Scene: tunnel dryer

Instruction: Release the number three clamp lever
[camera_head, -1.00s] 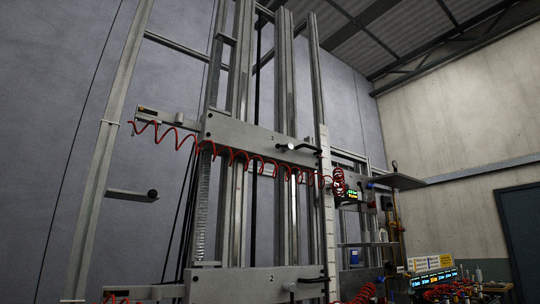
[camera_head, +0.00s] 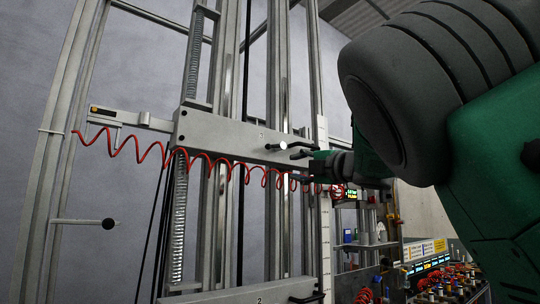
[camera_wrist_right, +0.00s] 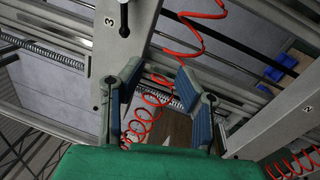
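The grey plate marked 3 (camera_head: 215,130) is fixed across the upright rails in the head view. Its black clamp lever (camera_head: 292,146) sticks out at the plate's right end, beside a pale round knob (camera_head: 283,145). My right gripper (camera_head: 310,168) is just below and right of the lever, partly hidden by its own arm. In the wrist view, my right gripper (camera_wrist_right: 160,75) has its blue-padded fingers spread with nothing held between them. The number 3 plate (camera_wrist_right: 112,60) and a black lever (camera_wrist_right: 124,18) lie beyond the left finger, apart from it. My left gripper is not in view.
A coiled red hose (camera_head: 150,155) runs below the plate and shows beyond the fingers in the wrist view (camera_wrist_right: 140,120). A second plate marked 2 (camera_head: 240,295) is lower. A bench with valves and displays (camera_head: 430,265) stands at lower right.

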